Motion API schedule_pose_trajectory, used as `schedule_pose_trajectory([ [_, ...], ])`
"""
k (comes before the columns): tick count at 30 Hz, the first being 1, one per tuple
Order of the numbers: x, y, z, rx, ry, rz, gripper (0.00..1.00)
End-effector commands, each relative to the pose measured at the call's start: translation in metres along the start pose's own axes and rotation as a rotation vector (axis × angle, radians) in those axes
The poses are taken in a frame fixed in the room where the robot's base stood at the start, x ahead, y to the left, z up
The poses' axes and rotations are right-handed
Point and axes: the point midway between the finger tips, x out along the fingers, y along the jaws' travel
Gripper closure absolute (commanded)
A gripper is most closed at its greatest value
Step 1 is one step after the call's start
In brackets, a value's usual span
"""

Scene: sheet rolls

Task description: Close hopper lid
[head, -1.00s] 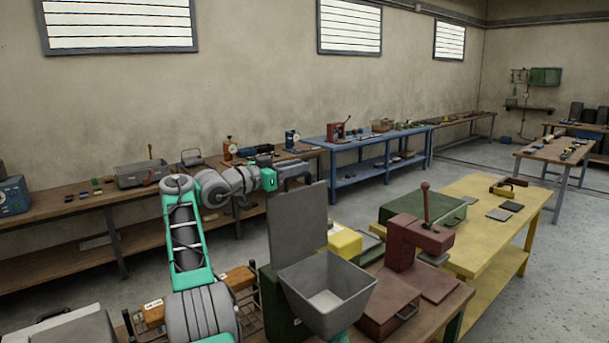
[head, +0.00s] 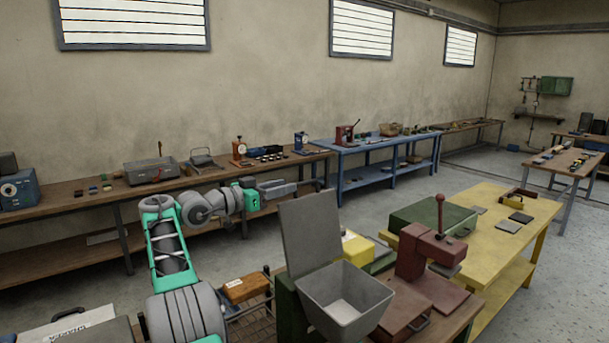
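The grey hopper (head: 345,305) is an open-topped, tapered bin at the front edge of the near bench. Its flat grey lid (head: 311,232) stands raised, nearly upright, at the bin's back left edge, so the hopper is open. My gripper (head: 288,188) is at the end of my green and grey arm, which reaches in from the left. In the picture it lies just above and left of the lid's top edge. I see no clear contact with the lid. The fingers are small and seen from the side, so their opening is unclear.
A red lever press (head: 427,250) stands right of the hopper, and a yellow block (head: 357,248) sits behind it. A yellow table (head: 490,243) with a green case (head: 428,217) is beyond. A wire basket with an orange box (head: 246,287) is on the left.

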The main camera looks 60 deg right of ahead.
Motion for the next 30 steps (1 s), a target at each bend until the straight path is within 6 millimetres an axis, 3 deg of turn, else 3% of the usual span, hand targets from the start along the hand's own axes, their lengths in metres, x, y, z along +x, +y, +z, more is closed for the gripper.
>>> schedule_pose_trajectory([
  [4,0.025,0.002,0.011,0.003,-0.001,0.011,0.66],
  [6,0.039,0.002,0.001,-0.002,0.000,0.011,0.66],
  [12,0.070,0.001,0.000,-0.001,0.000,0.007,0.66],
  [21,0.075,0.001,0.003,0.000,0.001,0.005,0.66],
  [30,0.075,0.001,0.003,0.000,0.001,0.006,0.89],
])
